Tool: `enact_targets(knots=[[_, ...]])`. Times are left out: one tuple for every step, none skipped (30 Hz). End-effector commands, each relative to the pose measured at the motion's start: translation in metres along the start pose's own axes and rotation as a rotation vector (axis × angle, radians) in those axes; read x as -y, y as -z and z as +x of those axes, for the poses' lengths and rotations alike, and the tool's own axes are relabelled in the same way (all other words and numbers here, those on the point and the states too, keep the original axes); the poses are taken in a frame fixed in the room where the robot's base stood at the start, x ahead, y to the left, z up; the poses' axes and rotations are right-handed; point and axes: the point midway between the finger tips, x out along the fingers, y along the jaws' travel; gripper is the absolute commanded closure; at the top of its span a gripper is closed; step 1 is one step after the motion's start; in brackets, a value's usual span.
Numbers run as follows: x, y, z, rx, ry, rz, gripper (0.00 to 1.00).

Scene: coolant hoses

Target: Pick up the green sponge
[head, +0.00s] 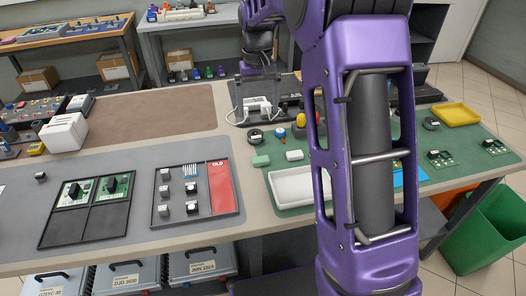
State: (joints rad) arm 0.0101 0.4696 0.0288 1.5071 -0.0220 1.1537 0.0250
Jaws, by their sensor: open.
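The green sponge (261,160) is a small pale green block. It lies on the green mat at the back left of the white tray, with a small white block (294,155) to its right. My gripper (257,70) is at the far end of my purple arm, beyond the sponge and above the back of the table. It is open and apart from the sponge; its fingertips are small and hard to make out against the dark equipment behind.
A white tray (291,188) lies just in front of the sponge. Round-topped tools (280,133) and a white adapter (257,104) stand behind it. A parts tray (160,217) is to the left. My arm covers part of the green mat (470,145).

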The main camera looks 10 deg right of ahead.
Motion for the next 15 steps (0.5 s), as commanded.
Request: enact_targets(knots=[[0.001,-0.002,0.006,0.012,0.008,-0.001,0.00],[0.002,-0.003,0.010,0.016,0.010,-0.001,0.00],[0.002,-0.004,0.017,0.019,0.011,-0.001,0.00],[0.002,-0.004,0.023,0.020,0.011,-0.002,0.00],[0.002,-0.004,0.029,0.019,0.010,-0.002,0.00],[0.002,-0.004,0.038,0.020,0.010,-0.001,0.00],[0.002,-0.004,0.045,0.019,0.009,-0.001,0.00],[0.002,-0.004,0.052,0.020,0.009,-0.001,0.00],[0.002,-0.004,0.060,0.018,0.009,-0.001,0.00],[0.002,-0.004,0.067,0.018,0.008,-0.001,0.00],[0.002,-0.004,0.073,0.018,0.008,-0.001,0.00],[0.002,-0.005,0.082,0.019,0.008,-0.001,0.00],[0.002,-0.005,0.088,0.017,0.008,-0.001,0.00],[0.002,-0.004,0.094,0.016,0.008,-0.001,0.00],[0.002,-0.005,0.101,0.016,0.008,-0.001,0.00]])
